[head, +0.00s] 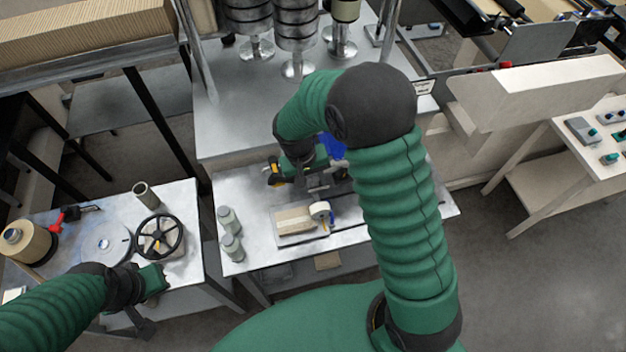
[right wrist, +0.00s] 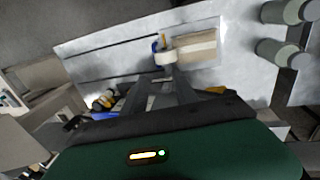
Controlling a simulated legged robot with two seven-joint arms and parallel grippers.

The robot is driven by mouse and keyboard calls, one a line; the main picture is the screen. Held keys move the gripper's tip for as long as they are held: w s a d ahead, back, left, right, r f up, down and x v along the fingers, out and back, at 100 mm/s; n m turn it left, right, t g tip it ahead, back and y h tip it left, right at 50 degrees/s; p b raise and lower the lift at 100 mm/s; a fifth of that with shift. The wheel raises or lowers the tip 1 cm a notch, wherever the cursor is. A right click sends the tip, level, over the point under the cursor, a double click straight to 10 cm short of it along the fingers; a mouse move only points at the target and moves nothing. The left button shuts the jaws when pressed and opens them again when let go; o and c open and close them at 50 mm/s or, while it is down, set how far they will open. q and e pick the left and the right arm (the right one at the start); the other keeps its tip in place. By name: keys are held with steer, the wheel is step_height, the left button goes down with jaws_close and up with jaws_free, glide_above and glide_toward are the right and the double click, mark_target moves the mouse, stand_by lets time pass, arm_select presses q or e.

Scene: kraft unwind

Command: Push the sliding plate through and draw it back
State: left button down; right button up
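I cannot make out a separate sliding plate with certainty. The pale metal bench top (head: 240,190) has dark straight seams, clearer in the right wrist view (right wrist: 110,62). My right gripper (head: 318,182) is low over the bench's middle, behind a tape roll (head: 320,210) and a tan pad (head: 292,220). In the right wrist view my grey fingers (right wrist: 178,90) point toward the tape roll (right wrist: 166,57); whether they are open or touch anything is unclear. My left gripper (head: 150,285) is at the front of the left side table, its fingertips hard to make out.
A blue object (head: 333,147) and a black-and-yellow item (head: 275,173) are near my right gripper. The left table holds a black handwheel (head: 159,237) and a brown roll (head: 27,243). Metal rollers (head: 296,30) stand behind.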

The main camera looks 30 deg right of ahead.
steer(key=a+r+b, duration=0.3)
steer(key=r, duration=1.3)
steer(key=shift+w+r+b, duration=0.25)
steer(key=shift+w+b, duration=0.05)
steer(key=shift+w, duration=0.15)
steer(key=shift+a, duration=0.1)
